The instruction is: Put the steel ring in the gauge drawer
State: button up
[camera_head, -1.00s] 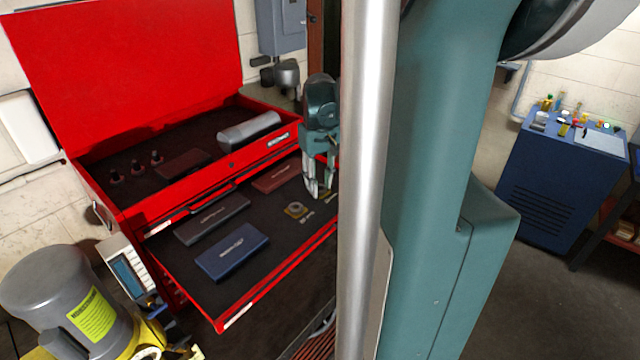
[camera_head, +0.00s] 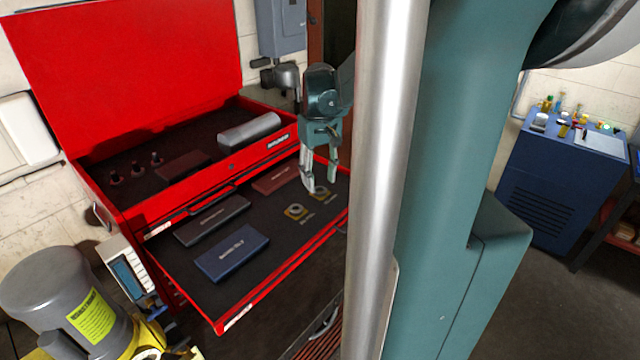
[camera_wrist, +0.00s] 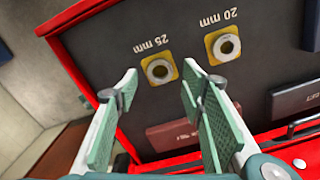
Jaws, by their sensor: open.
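Two steel rings show in the open drawer of the red tool chest. One ring (camera_wrist: 153,71) lies on the yellow square marked 25 mm; in the head view it (camera_head: 320,192) is close by my fingertips. The other ring (camera_wrist: 219,46) lies on the yellow square marked 20 mm; it also shows in the head view (camera_head: 295,211). My gripper (camera_head: 320,182) is open, with nothing between its fingers. In the wrist view its fingertips (camera_wrist: 158,82) are apart on either side of the 25 mm ring's line. The drawer (camera_head: 275,240) has a dark lining.
The drawer also holds a blue case (camera_head: 232,252), a dark case (camera_head: 212,220) and a reddish case (camera_head: 275,180). The raised red lid (camera_head: 125,70) stands behind. A grey cylinder (camera_head: 248,132) lies in the upper tray. My arm hides much of the middle.

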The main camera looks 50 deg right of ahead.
notch_tip(320, 180, up, 9)
dwell(0.5)
jog(key=shift+r, duration=0.1)
dwell(0.7)
jog(key=a+f+n+t, duration=0.1)
jog(key=a, duration=1)
jog(key=s+a+f+n+t, duration=0.1)
jog(key=a+t, duration=0.1)
jog(key=a, duration=0.8)
jog(key=s+a+f+n+t+h, duration=0.1)
jog(key=a+t, duration=0.1)
jog(key=a, duration=0.9)
jog(key=shift+a+f, duration=0.3)
jog(key=shift+f, duration=0.05)
jog(key=s+a+f, duration=0.1)
jog(key=a, duration=0.2)
jog(key=s+a+f+n+t, duration=0.1)
jog(key=a, duration=0.2)
jog(key=s+a+f+t+y, duration=0.1)
jog(key=s+a, duration=0.1)
jog(key=a, duration=0.1)
jog(key=shift+f+n, duration=0.3)
jog(key=shift+f, duration=0.1)
jog(key=shift+c, duration=0.2)
